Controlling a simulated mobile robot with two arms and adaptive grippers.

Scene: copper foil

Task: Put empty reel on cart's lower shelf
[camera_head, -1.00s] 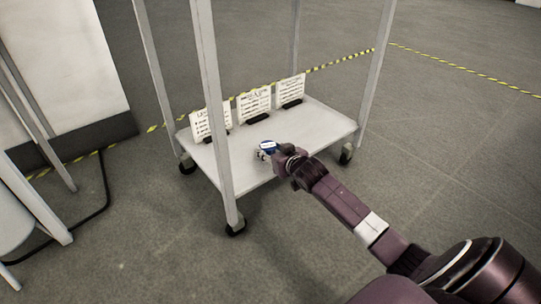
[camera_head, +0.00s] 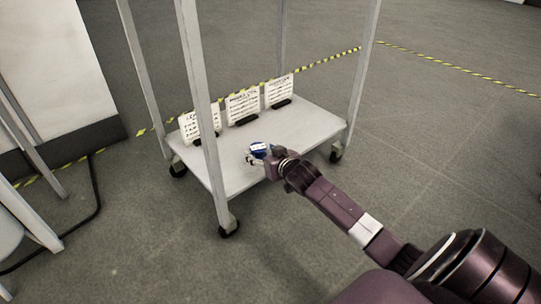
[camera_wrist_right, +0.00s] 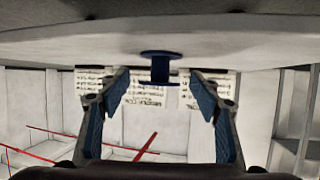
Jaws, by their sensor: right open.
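The blue reel (camera_head: 258,147) rests on the cart's lower shelf (camera_head: 310,121), near its front edge. In the right wrist view, which is upside down, the reel (camera_wrist_right: 160,67) is a bare blue spool with its flange against the shelf surface (camera_wrist_right: 225,32). My right gripper (camera_head: 263,156) is at the shelf's front edge, low by the reel. Its fingers are open, one on each side of the reel and apart from it in the wrist view (camera_wrist_right: 160,96). My left gripper is not in view.
Several printed cards (camera_head: 242,106) in dark holders stand along the shelf's back. The cart's front post (camera_head: 203,110) rises left of my right arm. A white table leg (camera_head: 35,218) stands at far left. The shelf's right part is clear.

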